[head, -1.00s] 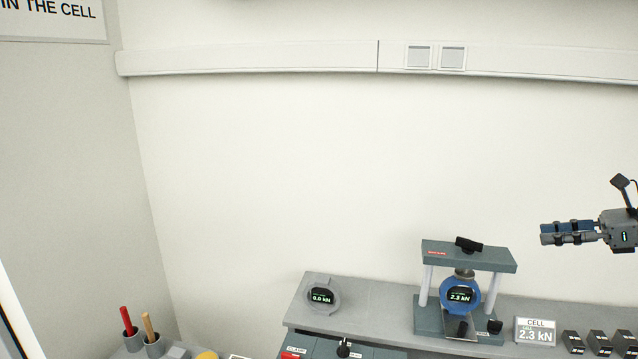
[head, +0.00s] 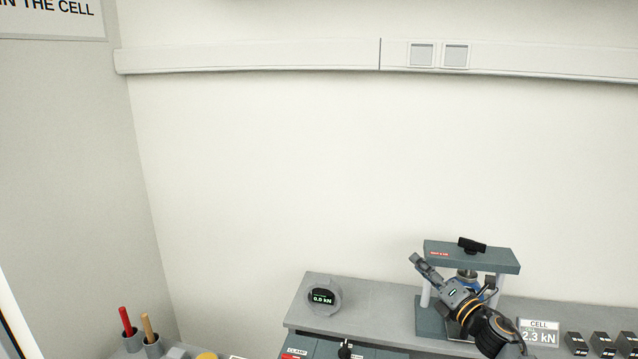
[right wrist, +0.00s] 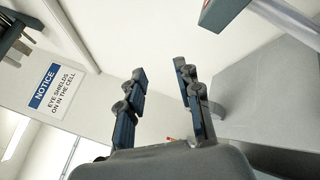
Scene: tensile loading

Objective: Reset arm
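My right gripper (head: 418,262) is in front of the test frame (head: 497,262) in the head view, its fingers pointing up and to the left. In the right wrist view its two fingers (right wrist: 160,70) stand apart with nothing between them. My right arm and gripper hide most of the frame's middle, including the blue round gauge seen there earlier. I cannot tell whether the gripper touches the frame. My left gripper is in neither view.
A round gauge (head: 323,297) reading about 0.0 kN sits on the grey bench (head: 365,305). A CELL display (head: 538,331) reads 2.3 kN, beside several dark blocks (head: 603,345). Cups with red (head: 126,320) and wooden (head: 148,328) handles stand lower left.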

